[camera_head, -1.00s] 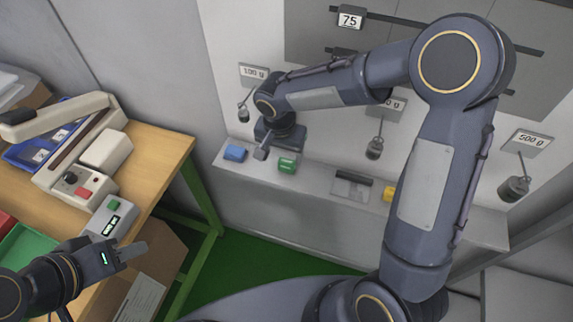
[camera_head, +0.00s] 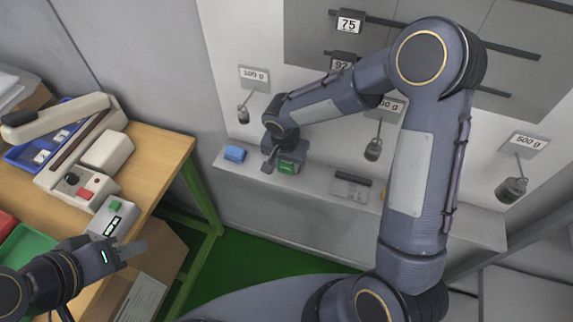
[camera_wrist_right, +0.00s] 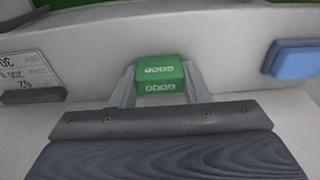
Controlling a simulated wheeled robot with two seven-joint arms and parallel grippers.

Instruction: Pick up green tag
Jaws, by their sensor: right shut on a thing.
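The green tag (camera_head: 288,168) sits at the grey ledge, at the tip of my right arm, in the head view. In the right wrist view the green tag (camera_wrist_right: 160,76), with white lettering, is between the two fingers of my right gripper (camera_wrist_right: 160,88), which is shut on it. In the head view my right gripper (camera_head: 279,164) partly hides the tag. I cannot tell whether the tag still touches the ledge. My left gripper (camera_head: 128,252) is at the lower left beside the wooden table; its finger gap is not clear.
A blue tag (camera_head: 234,153) lies on the grey ledge (camera_head: 320,182) to the left; it also shows in the right wrist view (camera_wrist_right: 292,60). A label plate (camera_head: 351,186) is to the right. Weights hang on the wall above. The wooden table (camera_head: 160,150) holds devices and bins.

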